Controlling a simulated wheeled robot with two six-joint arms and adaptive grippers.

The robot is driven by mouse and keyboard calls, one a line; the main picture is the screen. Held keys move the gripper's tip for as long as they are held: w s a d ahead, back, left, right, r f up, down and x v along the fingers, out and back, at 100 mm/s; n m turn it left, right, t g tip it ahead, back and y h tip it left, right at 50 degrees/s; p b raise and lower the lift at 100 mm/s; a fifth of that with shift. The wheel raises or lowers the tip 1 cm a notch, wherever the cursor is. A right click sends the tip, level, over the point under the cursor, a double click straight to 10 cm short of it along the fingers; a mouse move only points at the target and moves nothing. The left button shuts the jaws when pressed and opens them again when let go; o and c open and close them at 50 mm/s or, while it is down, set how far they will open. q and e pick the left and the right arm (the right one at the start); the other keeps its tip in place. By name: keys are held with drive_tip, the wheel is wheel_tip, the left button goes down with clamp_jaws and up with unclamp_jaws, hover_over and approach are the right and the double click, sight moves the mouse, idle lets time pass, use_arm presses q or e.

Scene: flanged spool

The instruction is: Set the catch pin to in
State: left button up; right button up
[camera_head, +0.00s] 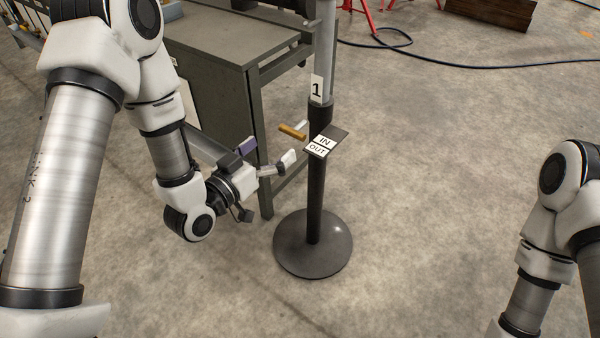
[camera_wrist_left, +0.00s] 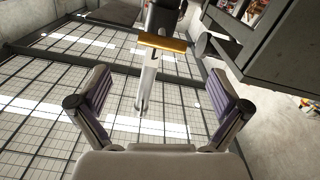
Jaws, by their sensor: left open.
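The catch pin shows as a brass crossbar (camera_head: 292,131) on the left side of a dark post (camera_head: 316,195), beside a small plate marked IN and OUT (camera_head: 321,142). In the left wrist view the brass crossbar (camera_wrist_left: 163,42) lies across a pale rod, beyond the fingertips and between their lines. I cannot tell how far in the pin is. My left gripper (camera_head: 268,153) is open and empty, just below and left of the crossbar, apart from it. Both its purple-padded fingers show in the left wrist view (camera_wrist_left: 160,88). My right gripper is out of the head view.
The post carries a label 1 (camera_head: 317,90) and stands on a round dark base (camera_head: 313,245). A grey-green cabinet bench (camera_head: 215,90) stands close behind my left gripper. A dark cable (camera_head: 470,64) lies on the floor at the back. The floor right of the post is clear.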

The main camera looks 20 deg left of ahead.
sight(303, 121)
use_arm(q)
drive_tip(key=x, duration=0.2)
drive_tip(key=b+x, duration=0.1)
drive_tip(key=x, duration=0.5)
drive_tip(key=shift+f, duration=0.3)
drive_tip(key=c, duration=1.5)
drive_tip(key=x, duration=0.3)
drive_tip(key=shift+w+r, duration=0.1)
drive_tip(key=shift+w, duration=0.05)
drive_tip(key=shift+c, duration=0.2)
drive_tip(key=o, duration=1.3)
drive_tip(key=shift+o, duration=1.2)
drive_tip(key=shift+w, duration=0.1)
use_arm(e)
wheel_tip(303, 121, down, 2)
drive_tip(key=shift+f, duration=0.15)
